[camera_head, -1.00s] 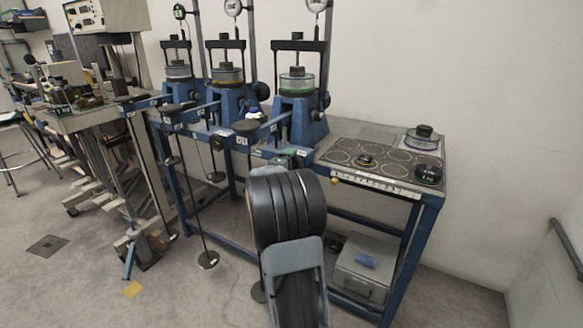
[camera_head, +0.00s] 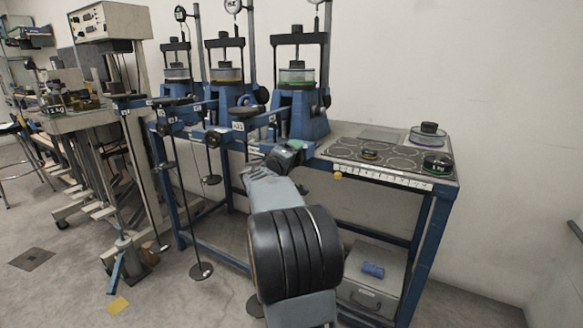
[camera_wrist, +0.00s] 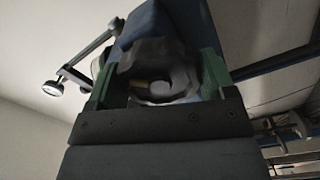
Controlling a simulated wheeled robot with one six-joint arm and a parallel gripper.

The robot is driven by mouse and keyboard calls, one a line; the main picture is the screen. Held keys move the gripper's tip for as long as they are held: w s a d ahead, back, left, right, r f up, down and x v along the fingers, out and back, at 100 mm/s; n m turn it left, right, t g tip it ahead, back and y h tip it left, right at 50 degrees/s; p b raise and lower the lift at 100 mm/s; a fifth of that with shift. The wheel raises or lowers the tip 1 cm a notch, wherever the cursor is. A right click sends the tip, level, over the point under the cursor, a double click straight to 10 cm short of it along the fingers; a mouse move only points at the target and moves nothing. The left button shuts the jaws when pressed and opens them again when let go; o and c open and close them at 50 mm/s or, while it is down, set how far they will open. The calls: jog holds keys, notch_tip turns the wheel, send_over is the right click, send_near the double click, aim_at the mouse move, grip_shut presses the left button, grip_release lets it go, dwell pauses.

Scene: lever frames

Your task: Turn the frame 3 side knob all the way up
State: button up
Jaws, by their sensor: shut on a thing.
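The right-hand lever frame (camera_head: 300,118), with a green ring under its clear cell, stands on the blue bench; I cannot read a number that marks it as frame 3. My gripper (camera_head: 291,150) is low at the front of this frame, mostly hidden by its own wrist in the head view. In the wrist view, my gripper's green-sided fingers (camera_wrist: 160,84) stand on both sides of a grey lobed knob (camera_wrist: 152,62), shut on it. The knob sits against a blue part of the frame. The knob's turn position cannot be read.
Two more lever frames (camera_head: 228,98) stand to the left, with lever beams and hanging rods in front. A plate with dark weights (camera_head: 437,164) lies at the bench's right end. A grey box (camera_head: 367,285) sits on the lower shelf.

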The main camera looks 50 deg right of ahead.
jog(key=o, duration=0.9)
jog(key=shift+s+d+r+p, duration=0.1)
jog(key=shift+d+r+p, duration=0.1)
jog(key=shift+p, duration=0.1)
jog(key=shift+o, duration=0.8)
jog(key=shift+d+f, duration=0.1)
jog(key=shift+d, duration=0.05)
jog(key=shift+o, duration=0.5)
jog(key=shift+a+f+b, duration=0.2)
jog(key=shift+a+b, duration=0.25)
jog(key=shift+a, duration=0.25)
jog(key=shift+b+v, duration=1.45)
jog(key=shift+v, duration=1.05)
jog(key=shift+r, duration=0.1)
